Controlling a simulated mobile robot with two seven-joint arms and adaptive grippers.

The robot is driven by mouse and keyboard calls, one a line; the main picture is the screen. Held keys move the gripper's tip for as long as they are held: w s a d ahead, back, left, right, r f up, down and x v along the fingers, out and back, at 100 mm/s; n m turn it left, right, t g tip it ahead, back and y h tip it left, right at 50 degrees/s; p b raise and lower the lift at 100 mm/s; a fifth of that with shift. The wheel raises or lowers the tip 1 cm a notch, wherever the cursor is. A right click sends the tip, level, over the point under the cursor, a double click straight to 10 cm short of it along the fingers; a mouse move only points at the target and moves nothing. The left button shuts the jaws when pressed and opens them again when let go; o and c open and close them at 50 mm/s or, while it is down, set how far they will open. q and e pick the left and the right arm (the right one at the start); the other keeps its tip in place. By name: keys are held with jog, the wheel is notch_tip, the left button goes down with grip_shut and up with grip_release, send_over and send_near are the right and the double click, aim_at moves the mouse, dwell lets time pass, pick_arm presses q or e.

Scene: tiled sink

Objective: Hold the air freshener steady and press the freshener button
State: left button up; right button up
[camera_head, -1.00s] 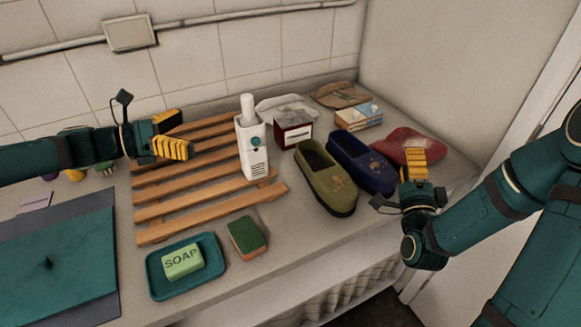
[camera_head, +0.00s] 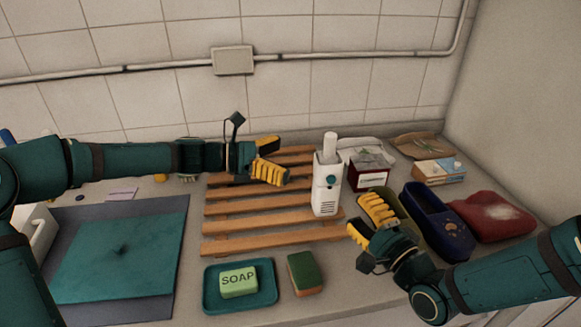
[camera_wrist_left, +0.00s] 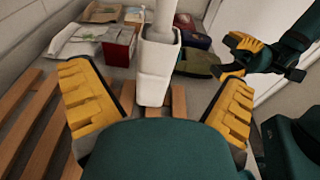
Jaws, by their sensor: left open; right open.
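The white air freshener (camera_head: 328,190) stands upright on the wooden slatted rack, with a round teal button (camera_head: 331,181) on its front and a white top piece. My left gripper (camera_head: 282,164) is open and empty, a little left of the freshener and pointing at it. In the left wrist view the freshener (camera_wrist_left: 155,78) is ahead, between the two spread yellow fingers but beyond their tips. My right gripper (camera_head: 367,214) is to the right and in front of the freshener, apart from it, over the olive shoe. It also shows in the left wrist view (camera_wrist_left: 238,57).
The wooden rack (camera_head: 235,226) lies under the freshener. A soap dish (camera_head: 210,292) with soap and a sponge (camera_head: 305,273) are in front. The wall is behind.

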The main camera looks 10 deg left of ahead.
aim_at(317, 160)
pick_arm(q)
jog(key=x, duration=1)
jog(key=shift+w+d, duration=0.15)
jog(key=shift+d, duration=0.15)
jog(key=c, duration=1.4)
pick_arm(e)
jog(key=shift+o, duration=0.3)
pick_arm(q)
jog(key=shift+o, duration=0.2)
pick_arm(e)
grip_shut()
